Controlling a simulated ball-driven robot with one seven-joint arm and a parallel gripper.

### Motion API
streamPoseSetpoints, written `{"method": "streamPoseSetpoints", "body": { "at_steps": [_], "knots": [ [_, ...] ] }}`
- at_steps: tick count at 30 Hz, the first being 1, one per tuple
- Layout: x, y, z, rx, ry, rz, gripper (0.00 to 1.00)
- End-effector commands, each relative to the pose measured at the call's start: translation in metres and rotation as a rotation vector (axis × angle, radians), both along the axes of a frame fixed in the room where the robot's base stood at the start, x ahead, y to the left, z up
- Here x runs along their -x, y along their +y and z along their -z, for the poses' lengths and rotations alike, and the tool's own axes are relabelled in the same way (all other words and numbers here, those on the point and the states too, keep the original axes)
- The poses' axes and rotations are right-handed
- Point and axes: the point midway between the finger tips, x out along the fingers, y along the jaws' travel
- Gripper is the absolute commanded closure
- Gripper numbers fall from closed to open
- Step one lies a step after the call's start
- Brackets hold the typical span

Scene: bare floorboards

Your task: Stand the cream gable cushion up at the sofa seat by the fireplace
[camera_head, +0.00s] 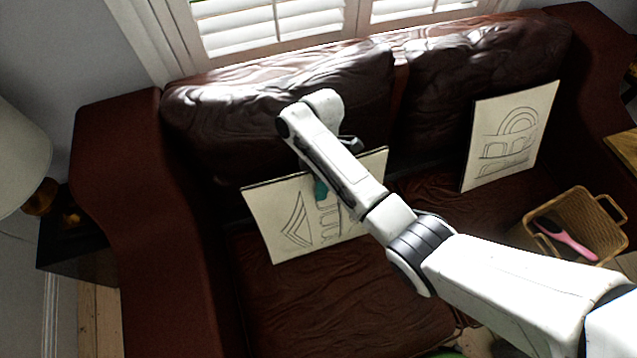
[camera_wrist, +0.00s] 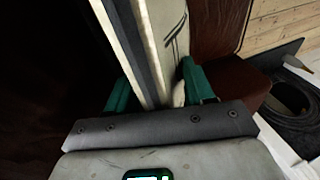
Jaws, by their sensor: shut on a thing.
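The cream gable cushion (camera_head: 285,215), with a line drawing of a peaked gable and columns, stands tilted on the left seat (camera_head: 320,300) of the dark red leather sofa. My gripper (camera_head: 321,190) is shut on its upper edge, and my arm hides part of its right side. In the wrist view the cushion (camera_wrist: 168,60) is seen edge-on between the two teal fingers of my gripper (camera_wrist: 155,88). Whether its lower edge presses on the seat is hard to tell. The fireplace is not recognisable in these views.
A second cream cushion (camera_head: 510,135) with an arch drawing leans on the right seat. A wicker basket (camera_head: 568,210) with a pink brush (camera_head: 567,240) is at the right. A lamp (camera_head: 20,155) stands beyond the left armrest (camera_head: 125,190). The front of the left seat is clear.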

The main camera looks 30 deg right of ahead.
Motion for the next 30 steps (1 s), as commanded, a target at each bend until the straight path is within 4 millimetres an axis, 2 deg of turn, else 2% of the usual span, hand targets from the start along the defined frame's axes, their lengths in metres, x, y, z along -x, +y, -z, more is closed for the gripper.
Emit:
{"method": "streamPoseSetpoints", "body": {
  "at_steps": [9, 10, 18, 26, 30],
  "knots": [
    [-0.0008, -0.0001, 0.0004, 0.000, -0.001, 0.000, 0.90],
    [-0.0008, -0.0001, 0.0004, 0.000, -0.001, 0.000, 0.45],
    [-0.0004, -0.0001, 0.0009, 0.000, 0.000, 0.000, 0.19],
    [0.0003, 0.0000, 0.0018, 0.000, 0.002, 0.000, 0.18],
    [-0.0020, -0.0011, -0.0042, -0.001, -0.001, 0.000, 0.18]
  ]
}}
